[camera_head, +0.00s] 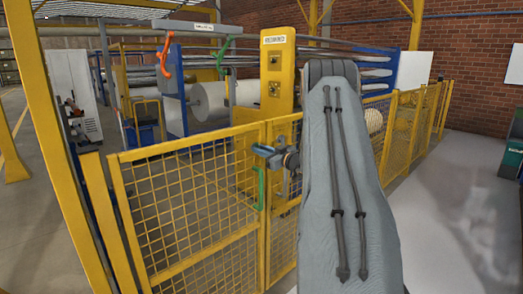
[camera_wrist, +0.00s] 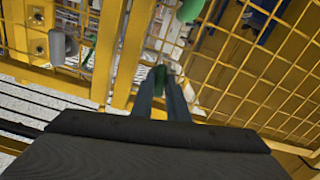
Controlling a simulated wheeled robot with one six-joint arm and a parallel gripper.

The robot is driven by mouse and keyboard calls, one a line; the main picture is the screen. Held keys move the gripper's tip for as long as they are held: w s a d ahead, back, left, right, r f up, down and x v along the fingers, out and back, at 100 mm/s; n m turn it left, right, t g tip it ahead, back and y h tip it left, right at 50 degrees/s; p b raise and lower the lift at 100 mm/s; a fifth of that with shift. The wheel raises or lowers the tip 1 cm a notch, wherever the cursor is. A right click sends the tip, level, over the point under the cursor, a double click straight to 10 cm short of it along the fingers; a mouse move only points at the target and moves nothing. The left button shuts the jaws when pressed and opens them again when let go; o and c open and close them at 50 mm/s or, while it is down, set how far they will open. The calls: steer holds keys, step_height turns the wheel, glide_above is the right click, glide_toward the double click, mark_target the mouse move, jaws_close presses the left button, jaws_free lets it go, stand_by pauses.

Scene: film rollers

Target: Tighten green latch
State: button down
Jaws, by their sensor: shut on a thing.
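A green latch (camera_head: 223,55) hangs from the grey beam of the roller machine, right of an orange latch (camera_head: 163,57). A green handle (camera_head: 260,190) is upright on the yellow mesh gate. My gripper (camera_head: 262,151) is at the upper end of this handle, in front of the gate. In the wrist view my fingers (camera_wrist: 160,75) are close together with a green piece (camera_wrist: 159,79) between their tips. It appears to be part of the gate handle. Another green rounded part (camera_wrist: 190,10) shows beyond the fingertips. The exact grip is partly hidden.
The yellow mesh gate (camera_head: 190,215) and fence (camera_head: 405,125) stand between me and the machine. A yellow post (camera_head: 277,75) rises behind the gate. White film rolls (camera_head: 208,100) lie beyond. The floor at right (camera_head: 450,220) is clear. My arm hides part of the fence.

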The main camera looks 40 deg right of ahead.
steer(key=shift+m, duration=0.6)
steer(key=c, duration=1.8)
jaws_free()
steer(key=shift+o, duration=0.2)
steer(key=s+b, duration=0.2)
steer(key=s, duration=0.6)
steer(key=shift+d, duration=0.35)
steer(key=shift+w, duration=0.15)
